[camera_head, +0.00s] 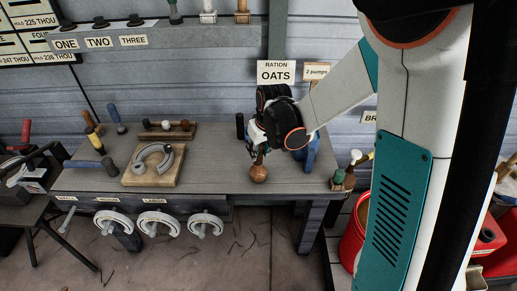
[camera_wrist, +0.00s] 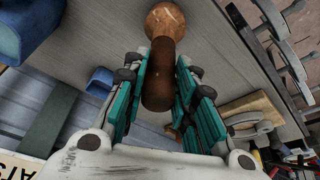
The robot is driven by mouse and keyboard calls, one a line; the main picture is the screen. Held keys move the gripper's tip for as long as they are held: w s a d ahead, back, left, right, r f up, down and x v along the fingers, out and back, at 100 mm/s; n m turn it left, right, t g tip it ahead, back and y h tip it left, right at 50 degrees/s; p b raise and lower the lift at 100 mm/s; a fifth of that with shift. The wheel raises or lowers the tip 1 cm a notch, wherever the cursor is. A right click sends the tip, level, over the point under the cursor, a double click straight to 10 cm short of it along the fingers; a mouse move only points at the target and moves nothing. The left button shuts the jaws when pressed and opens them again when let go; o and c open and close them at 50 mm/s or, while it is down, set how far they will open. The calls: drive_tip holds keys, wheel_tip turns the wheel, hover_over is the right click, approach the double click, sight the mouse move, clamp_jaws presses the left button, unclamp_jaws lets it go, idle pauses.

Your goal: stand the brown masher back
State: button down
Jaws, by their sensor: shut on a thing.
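The brown masher (camera_head: 259,173) is at the front right of the workbench, with its round brown head low and its handle up towards my gripper. In the wrist view the masher (camera_wrist: 158,75) shows its round head at the top and its dark brown handle between the teal fingers. My gripper (camera_wrist: 156,92) is shut on the handle; in the head view it (camera_head: 258,149) is partly hidden by its own wrist. I cannot tell whether the head touches the bench top.
The workbench (camera_head: 215,165) has free room left of my gripper. A blue object (camera_head: 312,152) stands close right of my gripper. A small holder (camera_head: 342,180) with bottles is at the right end, near a red bucket (camera_head: 352,240).

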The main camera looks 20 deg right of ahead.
drive_tip(key=shift+f, duration=0.5)
drive_tip(key=c, duration=1.2)
unclamp_jaws()
drive_tip(key=v, duration=1.2)
